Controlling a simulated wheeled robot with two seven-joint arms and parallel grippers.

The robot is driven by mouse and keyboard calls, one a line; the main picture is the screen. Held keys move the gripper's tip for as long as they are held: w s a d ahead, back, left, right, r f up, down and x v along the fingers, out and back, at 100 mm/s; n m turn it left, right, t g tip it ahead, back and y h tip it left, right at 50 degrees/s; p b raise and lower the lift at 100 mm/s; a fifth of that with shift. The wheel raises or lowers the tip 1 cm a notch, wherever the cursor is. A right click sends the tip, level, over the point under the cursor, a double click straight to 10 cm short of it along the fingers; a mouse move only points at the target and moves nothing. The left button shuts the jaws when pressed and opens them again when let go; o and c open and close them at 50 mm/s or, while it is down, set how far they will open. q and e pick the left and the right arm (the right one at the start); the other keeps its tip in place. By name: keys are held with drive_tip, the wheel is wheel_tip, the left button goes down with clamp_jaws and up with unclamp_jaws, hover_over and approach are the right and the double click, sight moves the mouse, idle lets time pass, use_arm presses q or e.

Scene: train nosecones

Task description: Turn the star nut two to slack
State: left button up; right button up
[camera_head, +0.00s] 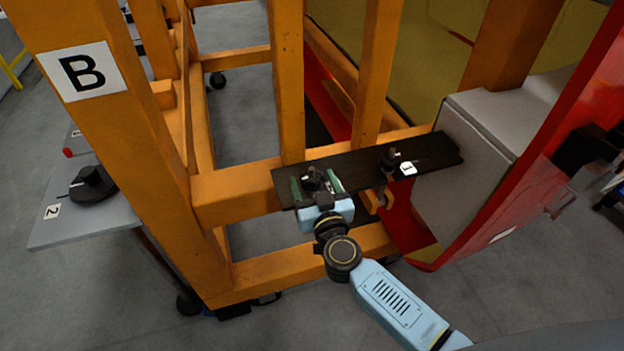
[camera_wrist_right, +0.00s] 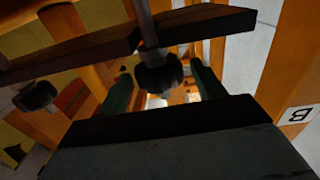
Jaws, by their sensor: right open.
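A dark plate (camera_head: 350,169) lies across the orange frame and carries two black star nuts. The star nut (camera_head: 391,157) on the right stands beside a white tag marked 1 (camera_head: 408,168). The other star nut (camera_head: 312,178) is at the plate's left end, where I see no number tag. My right gripper (camera_head: 316,184) is open there, one finger on each side of this nut. In the right wrist view this nut (camera_wrist_right: 158,73) sits on its rod between the two green fingers, with gaps on both sides. The first nut also shows there at left (camera_wrist_right: 35,97). My left gripper is out of view.
Orange posts (camera_head: 289,80) rise behind the plate. A grey block (camera_head: 465,150) and a red body (camera_head: 540,190) bound the right side. A grey table (camera_head: 85,218) with a dark object (camera_head: 92,185) and a tag marked 2 (camera_head: 51,211) stands at left.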

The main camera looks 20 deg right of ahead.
drive_tip(key=shift+w, duration=0.85)
drive_tip(key=shift+c, duration=0.3)
drive_tip(key=c, duration=0.9)
drive_tip(key=shift+c, duration=0.2)
